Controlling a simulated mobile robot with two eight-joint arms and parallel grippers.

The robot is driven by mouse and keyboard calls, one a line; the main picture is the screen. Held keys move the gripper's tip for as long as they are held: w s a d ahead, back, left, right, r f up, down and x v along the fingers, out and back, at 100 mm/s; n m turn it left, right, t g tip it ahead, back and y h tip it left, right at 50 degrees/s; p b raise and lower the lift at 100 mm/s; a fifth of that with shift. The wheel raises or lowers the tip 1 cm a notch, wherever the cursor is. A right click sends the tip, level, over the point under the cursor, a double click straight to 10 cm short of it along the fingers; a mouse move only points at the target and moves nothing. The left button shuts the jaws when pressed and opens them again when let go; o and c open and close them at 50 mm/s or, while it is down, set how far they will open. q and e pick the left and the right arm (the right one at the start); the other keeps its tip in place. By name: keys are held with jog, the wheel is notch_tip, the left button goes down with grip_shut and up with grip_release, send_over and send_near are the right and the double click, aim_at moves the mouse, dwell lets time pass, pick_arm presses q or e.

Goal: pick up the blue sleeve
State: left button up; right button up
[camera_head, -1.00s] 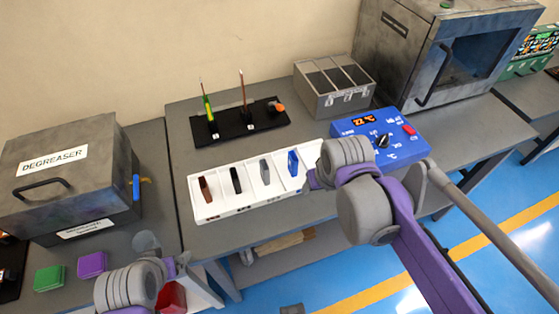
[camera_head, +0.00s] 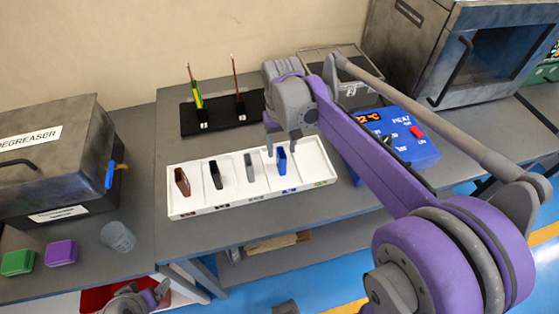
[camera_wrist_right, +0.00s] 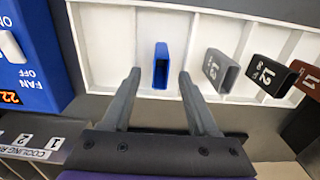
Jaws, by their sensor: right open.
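The blue sleeve (camera_head: 282,160) stands upright in the right-hand compartment of the white tray (camera_head: 215,207). In the right wrist view, the sleeve (camera_wrist_right: 161,65) shows its open end between and just beyond my fingertips. My right gripper (camera_head: 283,145) is above that end of the tray, at the sleeve. In the wrist view its two fingers (camera_wrist_right: 160,80) are apart, one on each side of the sleeve, with visible gaps. Part of my left arm shows at the bottom left of the head view, with its gripper (camera_head: 158,292) too unclear to read.
Grey (camera_head: 249,165), black (camera_head: 215,174) and brown (camera_head: 182,182) sleeves stand in the other compartments. A blue heater box (camera_head: 415,150) is close to the right of the tray. A black stand (camera_head: 222,112) with upright rods and a grey bin (camera_head: 345,60) are behind.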

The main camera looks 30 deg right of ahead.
aim_at(281, 163)
notch_tip(281, 163, down, 7)
dwell(0.4)
grip_shut()
